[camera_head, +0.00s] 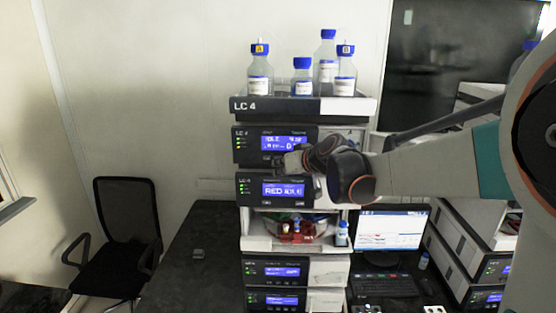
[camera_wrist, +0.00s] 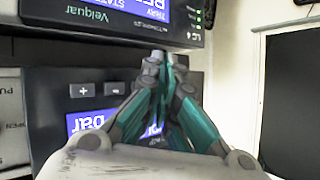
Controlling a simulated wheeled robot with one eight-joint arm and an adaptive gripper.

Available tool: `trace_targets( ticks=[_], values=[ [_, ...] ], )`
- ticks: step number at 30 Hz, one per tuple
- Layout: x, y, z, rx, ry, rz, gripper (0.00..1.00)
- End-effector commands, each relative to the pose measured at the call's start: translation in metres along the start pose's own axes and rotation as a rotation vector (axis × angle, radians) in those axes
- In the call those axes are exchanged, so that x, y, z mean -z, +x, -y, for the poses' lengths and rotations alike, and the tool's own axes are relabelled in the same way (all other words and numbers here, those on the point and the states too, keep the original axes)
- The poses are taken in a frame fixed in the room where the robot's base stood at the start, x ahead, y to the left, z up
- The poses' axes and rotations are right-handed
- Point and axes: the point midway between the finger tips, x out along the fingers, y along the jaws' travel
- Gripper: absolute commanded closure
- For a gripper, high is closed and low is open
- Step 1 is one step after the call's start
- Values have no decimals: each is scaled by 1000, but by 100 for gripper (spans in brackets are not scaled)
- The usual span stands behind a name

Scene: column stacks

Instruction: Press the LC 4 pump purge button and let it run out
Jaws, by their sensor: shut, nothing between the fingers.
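The LC 4 stack stands in the middle of the head view, with its LC 4 label on the top tray (camera_head: 275,106). The pump module (camera_head: 250,147) below it has a lit blue display (camera_head: 283,143). My gripper (camera_head: 281,163) is shut and empty at the pump's lower front edge. In the upside-down wrist view, the closed fingertips (camera_wrist: 158,58) are close to the pump panel (camera_wrist: 48,88), beside the plus and minus buttons (camera_wrist: 98,90). The purge button cannot be made out; my fingers cover part of the panel. Contact cannot be told.
Below the pump is a module with a blue display (camera_head: 284,190), then an open bay with coloured contents (camera_head: 298,232). Several blue-capped bottles (camera_head: 302,77) stand on top. A monitor (camera_head: 392,229) and another stack (camera_head: 470,240) are to the right. A chair (camera_head: 125,235) is left.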

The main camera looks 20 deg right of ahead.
Motion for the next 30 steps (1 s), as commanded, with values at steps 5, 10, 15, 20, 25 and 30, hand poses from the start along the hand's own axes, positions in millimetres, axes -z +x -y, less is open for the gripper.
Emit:
trace_targets(
  ticks=[5,10,15,20,25,30],
  values=[
    [0,0,0,0,0,0,100],
    [1,1,-1,0,0,0,100],
    [3,5,-4,0,0,0,100],
    [4,6,-4,0,0,0,100],
    [4,6,-4,0,0,0,100],
    [5,6,-5,0,0,0,100]
  ],
)
